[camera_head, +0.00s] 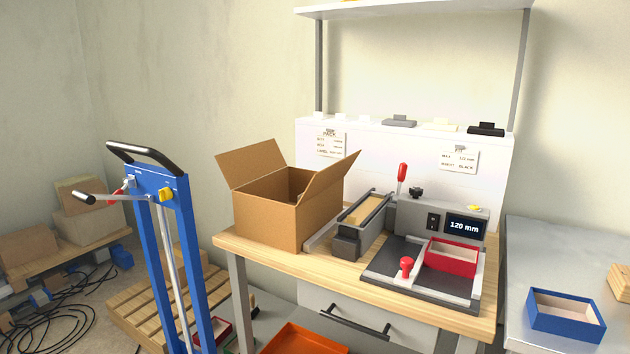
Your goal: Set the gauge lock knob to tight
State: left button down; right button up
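The box former (410,225) stands on the wooden bench, with a display (464,225) reading 120 mm. No label marks which knob is the gauge lock knob. A black knob (416,192) sits on top of the machine's left part, beside an upright lever with a red handle (402,172). A red knob (407,264) stands on the dark bed at the front. A small yellow part (474,208) lies on the top right. The setting of any knob is too small to read. Neither of my grippers is in view.
A red open box (451,257) sits on the bed. An open cardboard carton (267,217) stands at the bench's left. A blue lift trolley (158,230) stands left of the bench. A blue tray (566,315) is on the grey table at right. A shelf is behind.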

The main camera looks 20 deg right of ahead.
aim_at(415, 192)
jog(key=u, duration=0.65)
jog(key=i, duration=0.95)
jog(key=z, duration=1.75)
